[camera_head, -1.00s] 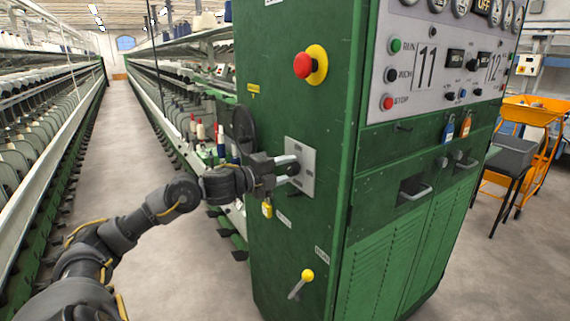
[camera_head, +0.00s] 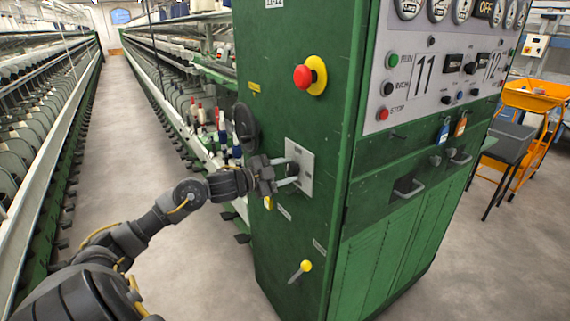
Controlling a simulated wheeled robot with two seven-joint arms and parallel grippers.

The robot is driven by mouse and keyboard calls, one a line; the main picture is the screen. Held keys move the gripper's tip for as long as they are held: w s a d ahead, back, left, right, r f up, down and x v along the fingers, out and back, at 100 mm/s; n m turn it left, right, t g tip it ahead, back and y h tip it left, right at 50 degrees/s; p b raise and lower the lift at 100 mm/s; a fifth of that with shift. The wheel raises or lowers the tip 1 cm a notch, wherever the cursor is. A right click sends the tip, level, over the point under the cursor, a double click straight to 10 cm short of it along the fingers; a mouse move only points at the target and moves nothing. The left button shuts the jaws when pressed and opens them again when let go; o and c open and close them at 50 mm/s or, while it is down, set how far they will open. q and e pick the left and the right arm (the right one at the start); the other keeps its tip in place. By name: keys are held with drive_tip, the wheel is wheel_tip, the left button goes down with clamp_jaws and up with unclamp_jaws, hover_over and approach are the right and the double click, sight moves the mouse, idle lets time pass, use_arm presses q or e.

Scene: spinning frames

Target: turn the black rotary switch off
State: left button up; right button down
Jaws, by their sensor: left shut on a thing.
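The black rotary switch (camera_head: 294,169) sits on a light grey plate (camera_head: 306,177) on the left side of the green cabinet. My left gripper (camera_head: 288,173) reaches it from the left, and its fingers are shut on the switch knob. The fingers and the gripper body hide part of the knob, so its exact angle is hard to tell. My right gripper does not show.
A red mushroom button (camera_head: 303,76) on a yellow base is above the plate. The aisle floor (camera_head: 130,170) on the left is clear.

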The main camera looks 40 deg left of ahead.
use_arm(q)
drive_tip(key=shift+n+p, duration=0.3)
drive_tip(key=shift+p, duration=0.05)
idle(0.3)
drive_tip(key=o, duration=1)
drive_tip(key=shift+s, duration=0.1)
